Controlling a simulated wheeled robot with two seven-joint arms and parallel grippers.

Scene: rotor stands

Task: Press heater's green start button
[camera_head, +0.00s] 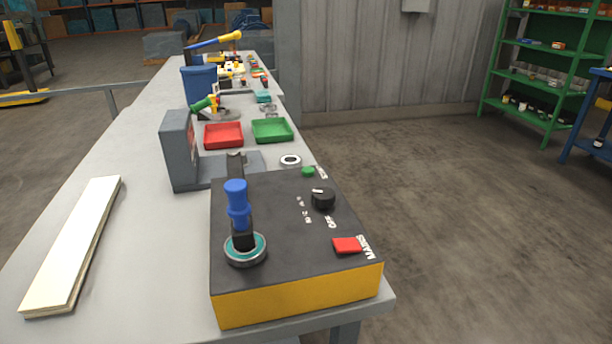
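The heater (285,215) is a box with a dark top and yellow sides at the near end of the grey bench. Its small green button (308,171) is at the far edge of the top, right of the middle, and nothing covers it. A black knob (323,199) and a red switch (347,245) marked MAINS are nearer on the same top. A blue-handled upright part (237,205) stands at the left of the top, with a metal and teal ring (245,250) around its foot. Neither of my grippers is in view.
A pale board (75,245) lies on the bench (150,250) at the left. A grey upright block (180,150), a loose ring (290,160), a red tray (223,136) and a green tray (272,131) stand beyond the heater. The floor right of the bench is clear.

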